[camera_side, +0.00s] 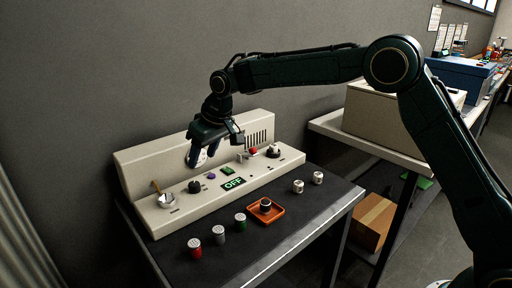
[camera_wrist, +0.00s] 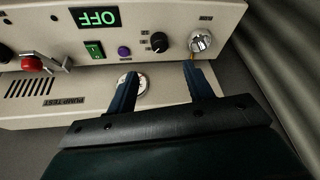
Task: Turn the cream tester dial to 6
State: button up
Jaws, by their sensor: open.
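The cream tester (camera_side: 228,190) stands at the back of the dark table. Its front carries a black knob (camera_side: 194,186) with small marks beside it, which also shows in the wrist view (camera_wrist: 162,42). Another black knob (camera_side: 273,151) sits at the tester's right end, partly cut off in the wrist view (camera_wrist: 5,53). I cannot tell which knob is the task's dial, nor read a setting. My gripper (camera_side: 201,158) is open and empty, above the tester. In the wrist view its fingers (camera_wrist: 160,72) are spread, with a round white gauge (camera_wrist: 139,85) partly behind one finger.
Several small canisters (camera_side: 218,235) and an orange tray (camera_side: 277,212) stand in front.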

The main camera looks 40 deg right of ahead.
jog(key=v, duration=0.3)
jog(key=shift+s+r, duration=0.1)
jog(key=shift+r, duration=0.1)
jog(key=s+d+r+m, duration=0.1)
jog(key=s+d+r, duration=0.25)
jog(key=s, duration=0.35)
jog(key=s+d+r+t, duration=0.1)
jog(key=s+d+r, duration=0.25)
jog(key=s, duration=0.35)
jog(key=s+d+r+m, duration=0.1)
jog(key=s+d+r, duration=0.25)
jog(key=s, duration=0.35)
jog(key=s+d+f+h, duration=0.1)
jog(key=s+d+f, duration=0.1)
jog(key=s, duration=0.8)
jog(key=s+d+f+m, duration=0.1)
jog(key=s+d+f, duration=0.2)
jog(key=s, duration=0.7)
notch_tip(320, 180, down, 2)
jog(key=shift+d+f+h, duration=0.1)
jog(key=shift+d+h, duration=0.1)
jog(key=shift+h, duration=0.2)
